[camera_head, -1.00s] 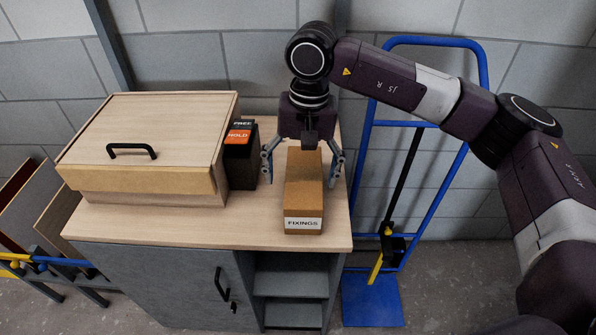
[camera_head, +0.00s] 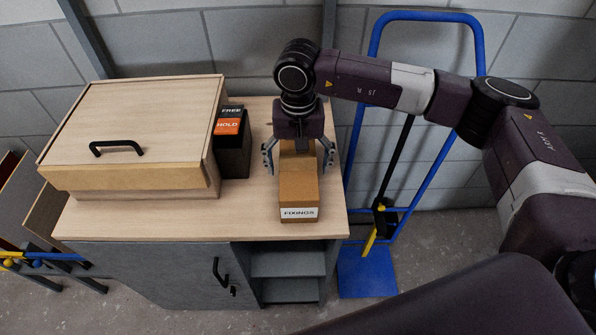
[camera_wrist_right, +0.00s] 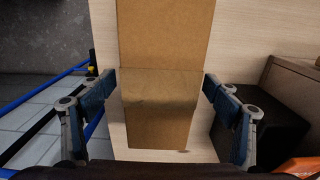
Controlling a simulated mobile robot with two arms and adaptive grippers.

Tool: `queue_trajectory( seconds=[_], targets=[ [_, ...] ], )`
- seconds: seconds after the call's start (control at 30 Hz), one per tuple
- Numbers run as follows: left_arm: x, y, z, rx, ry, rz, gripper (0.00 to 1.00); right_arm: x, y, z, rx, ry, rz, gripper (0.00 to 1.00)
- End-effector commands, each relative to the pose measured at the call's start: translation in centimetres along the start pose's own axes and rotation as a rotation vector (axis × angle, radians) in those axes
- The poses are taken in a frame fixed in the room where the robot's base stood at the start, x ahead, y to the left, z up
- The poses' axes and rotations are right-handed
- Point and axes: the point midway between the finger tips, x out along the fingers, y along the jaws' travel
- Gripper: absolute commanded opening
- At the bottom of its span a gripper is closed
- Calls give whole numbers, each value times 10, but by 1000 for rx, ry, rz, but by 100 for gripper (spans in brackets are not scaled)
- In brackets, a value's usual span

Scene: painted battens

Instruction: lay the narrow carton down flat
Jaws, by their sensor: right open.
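The narrow carton (camera_head: 298,190) is brown with a white FIXINGS label on its front end. It rests low on the cabinet top (camera_head: 180,222), its long side running from back to front. My right gripper (camera_head: 298,172) is open over its rear part, one finger on each side. In the right wrist view the carton (camera_wrist_right: 163,105) lies between the spread fingers (camera_wrist_right: 160,88), with a gap showing on each side lower down. The carton's far end is partly hidden by the gripper in the head view. My left gripper is not in view.
A black box (camera_head: 233,158) with FREE and HOLD labels stands left of the carton. A large wooden box (camera_head: 150,125) with a black handle is further left. A blue hand truck (camera_head: 366,272) stands right of the cabinet. Bare top lies in front of the wooden box.

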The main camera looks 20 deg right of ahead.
Motion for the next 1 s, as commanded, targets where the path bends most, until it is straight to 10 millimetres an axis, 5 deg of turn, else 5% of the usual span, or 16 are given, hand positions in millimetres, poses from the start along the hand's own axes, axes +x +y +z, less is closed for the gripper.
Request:
queue_trajectory(
  seconds=[0.2,0.87,1.0],
  targets=[
    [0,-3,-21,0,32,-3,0,1,0,0,-1,0,0,81],
    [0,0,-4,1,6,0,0,-1,-1,0,-1,2,-3,9],
    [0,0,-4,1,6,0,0,-1,-1,0,-1,2,-3,9]
  ],
)
